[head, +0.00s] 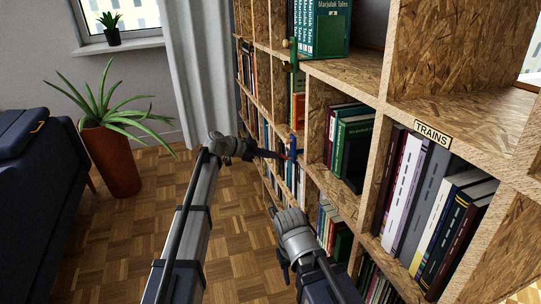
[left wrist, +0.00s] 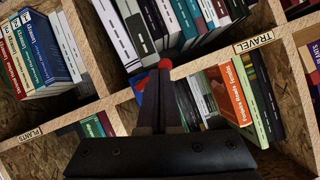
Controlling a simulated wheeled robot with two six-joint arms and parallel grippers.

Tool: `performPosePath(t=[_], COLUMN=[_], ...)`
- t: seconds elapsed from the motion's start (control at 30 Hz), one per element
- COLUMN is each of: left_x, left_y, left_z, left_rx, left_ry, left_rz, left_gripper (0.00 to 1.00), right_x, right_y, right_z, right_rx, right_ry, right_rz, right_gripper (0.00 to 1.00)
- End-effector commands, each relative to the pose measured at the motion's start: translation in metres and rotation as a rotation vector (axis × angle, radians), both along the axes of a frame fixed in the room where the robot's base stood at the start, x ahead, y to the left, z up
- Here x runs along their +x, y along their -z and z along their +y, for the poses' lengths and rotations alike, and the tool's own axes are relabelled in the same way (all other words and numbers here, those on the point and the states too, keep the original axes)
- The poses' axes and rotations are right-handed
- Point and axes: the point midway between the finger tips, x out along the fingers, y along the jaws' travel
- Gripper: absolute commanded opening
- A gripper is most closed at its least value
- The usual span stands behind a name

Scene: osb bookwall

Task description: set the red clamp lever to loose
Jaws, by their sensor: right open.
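The clamp is small and blue (head: 292,146) and sits on the bookshelf's upright edge. Its red lever (head: 284,156) shows at my left fingertips. In the left wrist view, the lever's round red knob (left wrist: 164,62) is at the tips, with part of the blue clamp (left wrist: 138,86) just left of the fingers. My left gripper (head: 279,154) reaches in from the left; its fingers are close together, with the lever at their tips. The fingers hide much of the lever and clamp. My right gripper (head: 272,212) is open and empty, lower down in front of the shelf.
The wooden bookshelf (head: 455,97) fills the right side, with books in several compartments. A similar green clamp (head: 293,55) sits higher on its edge. A potted plant (head: 110,160) and dark sofa (head: 40,170) stand at left. The parquet floor (head: 130,235) between is open.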

Motion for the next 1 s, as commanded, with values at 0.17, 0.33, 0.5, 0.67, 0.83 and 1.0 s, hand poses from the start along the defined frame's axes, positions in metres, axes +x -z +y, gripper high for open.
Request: performPosePath(t=[0.17, 0.33, 0.5, 0.67, 0.83, 1.0], left_x=[0.0002, 0.0003, 0.0003, 0.0002, 0.0004, 0.0006], left_y=[0.0004, 0.0007, 0.0012, 0.0016, 0.0020, 0.0025], left_z=[-0.0001, -0.0001, -0.0001, -0.0001, 0.0000, 0.0000], left_rx=[-0.003, -0.006, -0.010, -0.013, -0.018, -0.022], left_ry=[0.000, 0.000, 0.001, 0.001, 0.001, 0.000], left_rz=[0.010, 0.020, 0.031, 0.042, 0.055, 0.068], left_gripper=[0.00, 0.00, 0.00, 0.00, 0.00, 0.00], right_x=[0.0000, 0.0000, 0.0000, 0.0000, 0.0000, 0.0000], right_y=[0.0002, 0.0004, 0.0006, 0.0008, 0.0010, 0.0013], right_z=[0.0000, 0.0000, -0.0001, -0.0001, 0.0000, 0.0000], right_rx=[0.000, 0.000, 0.000, 0.000, 0.000, 0.000], right_ry=[0.000, 0.000, 0.000, 0.000, 0.000, 0.000], right_rz=[0.000, 0.000, 0.000, 0.000, 0.000, 0.000], right_gripper=[0.50, 0.50, 0.50, 0.50, 0.50, 0.50])
